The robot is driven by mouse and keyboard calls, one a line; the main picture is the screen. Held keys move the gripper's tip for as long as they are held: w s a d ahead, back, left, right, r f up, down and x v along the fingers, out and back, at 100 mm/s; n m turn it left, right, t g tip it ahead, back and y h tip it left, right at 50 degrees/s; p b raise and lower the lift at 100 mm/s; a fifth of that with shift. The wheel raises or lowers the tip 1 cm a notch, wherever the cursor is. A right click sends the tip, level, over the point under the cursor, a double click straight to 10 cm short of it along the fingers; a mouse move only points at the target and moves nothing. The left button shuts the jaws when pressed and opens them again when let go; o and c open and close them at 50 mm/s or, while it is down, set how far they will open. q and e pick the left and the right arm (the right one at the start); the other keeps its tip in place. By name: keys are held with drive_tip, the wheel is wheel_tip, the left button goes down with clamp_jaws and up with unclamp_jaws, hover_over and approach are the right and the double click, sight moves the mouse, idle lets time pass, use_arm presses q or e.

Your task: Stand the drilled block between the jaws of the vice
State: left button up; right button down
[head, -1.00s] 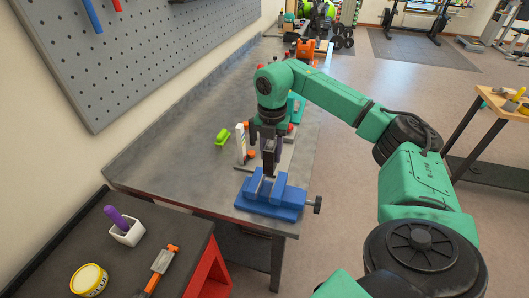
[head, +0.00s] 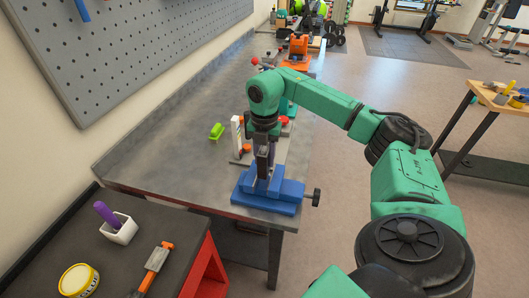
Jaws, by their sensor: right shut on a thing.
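The blue vice (head: 266,208) sits at the near right corner of the grey workbench, with its screw handle sticking out to the right. My right gripper (head: 264,172) comes down from above, pointing straight down, with its fingertips at the vice's jaws. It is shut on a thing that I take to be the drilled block. The block is mostly hidden by the fingers and jaws, so I cannot tell its tilt or whether it touches the vice floor. My left gripper is not in view.
A white upright stand (head: 237,135) is just behind the vice, with a small green object (head: 216,131) to its left. A dark cart top at lower left holds a white cup (head: 119,229), a yellow tin (head: 78,280) and an orange-handled tool (head: 152,270). The bench's left side is clear.

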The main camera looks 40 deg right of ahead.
drive_tip(key=shift+d, duration=0.15)
idle(0.5)
drive_tip(key=shift+f+b, duration=0.4)
drive_tip(key=shift+f, duration=0.55)
drive_tip(key=shift+p, duration=0.3)
idle(0.6)
drive_tip(key=shift+f, duration=0.1)
drive_tip(key=shift+f+b, duration=0.7)
drive_tip(key=shift+f, duration=0.3)
drive_tip(key=shift+f, duration=0.1)
